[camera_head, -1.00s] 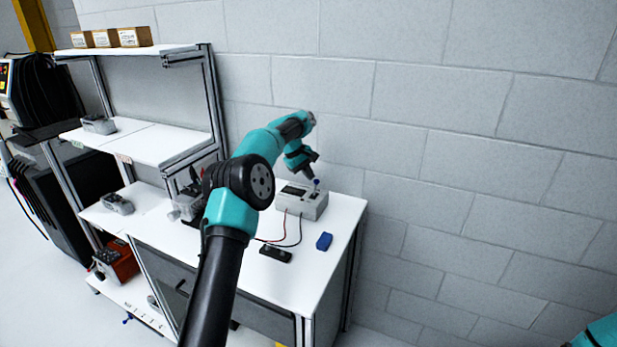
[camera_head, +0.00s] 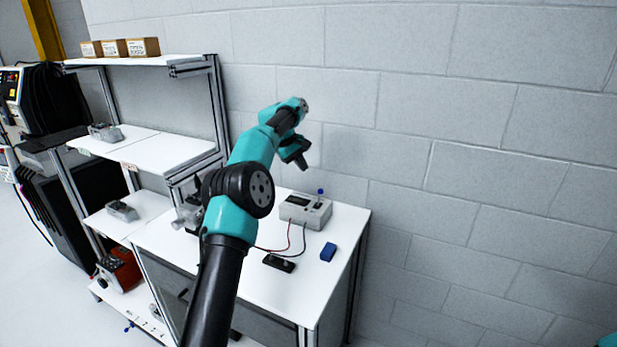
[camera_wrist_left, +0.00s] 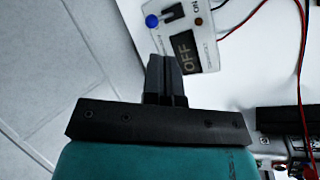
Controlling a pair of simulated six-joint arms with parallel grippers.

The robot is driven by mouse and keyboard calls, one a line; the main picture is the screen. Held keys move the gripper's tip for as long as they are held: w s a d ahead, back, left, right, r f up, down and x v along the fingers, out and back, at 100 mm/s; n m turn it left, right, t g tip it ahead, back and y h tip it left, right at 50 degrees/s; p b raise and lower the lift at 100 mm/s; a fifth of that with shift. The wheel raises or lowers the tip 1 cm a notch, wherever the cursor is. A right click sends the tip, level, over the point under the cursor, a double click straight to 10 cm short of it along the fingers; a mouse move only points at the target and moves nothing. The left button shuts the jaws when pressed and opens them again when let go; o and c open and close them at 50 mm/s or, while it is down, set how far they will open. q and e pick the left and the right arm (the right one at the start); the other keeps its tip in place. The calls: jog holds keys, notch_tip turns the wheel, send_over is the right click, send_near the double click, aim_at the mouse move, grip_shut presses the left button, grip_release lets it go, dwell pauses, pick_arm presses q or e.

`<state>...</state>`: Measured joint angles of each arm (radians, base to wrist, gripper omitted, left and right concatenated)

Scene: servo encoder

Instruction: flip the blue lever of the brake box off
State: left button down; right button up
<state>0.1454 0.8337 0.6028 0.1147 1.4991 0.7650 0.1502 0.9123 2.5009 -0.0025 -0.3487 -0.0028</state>
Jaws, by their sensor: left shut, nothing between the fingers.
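The brake box (camera_head: 292,212) is a light grey box on the white workbench. Its blue-tipped lever (camera_head: 320,191) stands up at the box's back right corner in the head view. In the left wrist view the lever's round blue tip (camera_wrist_left: 151,21) shows at the top, beside a black part. The box's dark display (camera_wrist_left: 186,52) reads OFF there. My left gripper (camera_head: 303,167) is shut and empty, above the box and to the left of the lever tip, apart from both. Its closed fingers (camera_wrist_left: 165,64) also show in the left wrist view. My right gripper is out of view.
A blue block (camera_head: 328,252) and a black device (camera_head: 279,263) lie in front of the box. Red and black wires run from the box across the bench. A shelf rack (camera_head: 160,152) stands at left and a block wall (camera_head: 450,150) behind.

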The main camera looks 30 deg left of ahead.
pick_arm(q)
jog(key=v, duration=0.4)
dwell(0.6)
